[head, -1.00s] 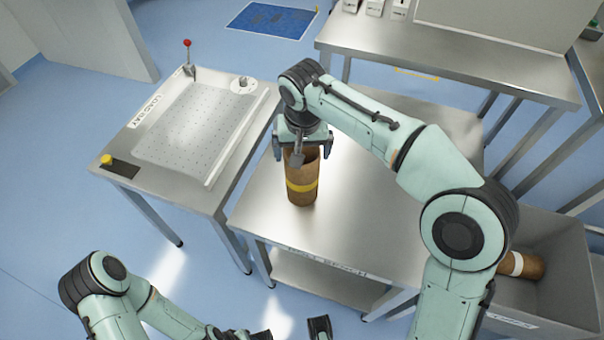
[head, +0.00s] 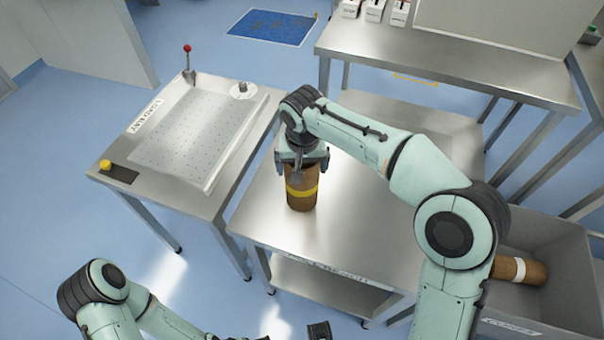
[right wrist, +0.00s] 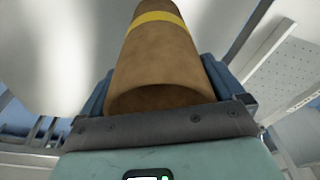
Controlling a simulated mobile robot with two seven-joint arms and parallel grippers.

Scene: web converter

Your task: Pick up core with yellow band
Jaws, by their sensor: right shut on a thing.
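The brown core with a yellow band (head: 301,192) stands upright on the steel table (head: 350,225) in the head view. My right gripper (head: 301,166) is over its top end, shut on it, with the fingers reaching down its sides. In the right wrist view the core (right wrist: 160,65) lies between the two fingers (right wrist: 158,95), its open end close to the palm and its yellow band farther out. My left gripper (head: 285,334) is at the bottom edge of the head view, partly cut off; its jaw state is unclear.
Left is a bench with a perforated tray (head: 190,130), a red-knobbed lever (head: 188,62) and a yellow button (head: 105,164). A grey bin (head: 565,290) at right holds a brown core with a white band (head: 520,269). A steel bench (head: 450,60) stands behind.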

